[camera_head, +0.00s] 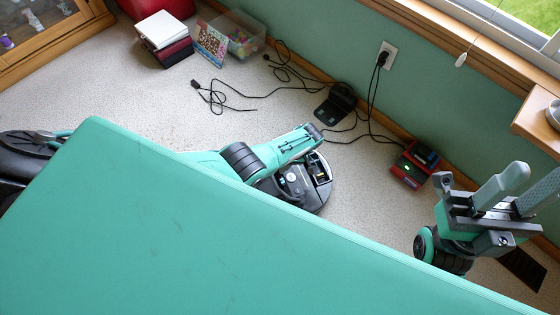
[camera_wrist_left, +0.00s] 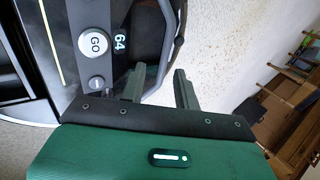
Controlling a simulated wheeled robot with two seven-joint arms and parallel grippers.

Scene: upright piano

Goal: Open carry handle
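A round dark robot vacuum (camera_head: 294,190) lies on the carpet in the head view. In the left wrist view its top (camera_wrist_left: 62,65) shows a GO button and a lit 64. A dark curved bar along its edge may be the carry handle; I cannot tell whether it is raised. My left gripper (camera_head: 314,132) is beside the vacuum in the head view. In the wrist view the left gripper (camera_wrist_left: 158,72) has its two fingers apart, close to that edge, with no clear hold on anything. My right gripper (camera_head: 516,182) is open and empty at the right.
A red device (camera_head: 412,168), a black charger base (camera_head: 336,104) and loose cables (camera_head: 222,97) lie near the wall. A clear plastic box (camera_head: 241,36) and a stack of boxes (camera_head: 163,36) stand behind. Bare carpet (camera_head: 110,95) lies to the left.

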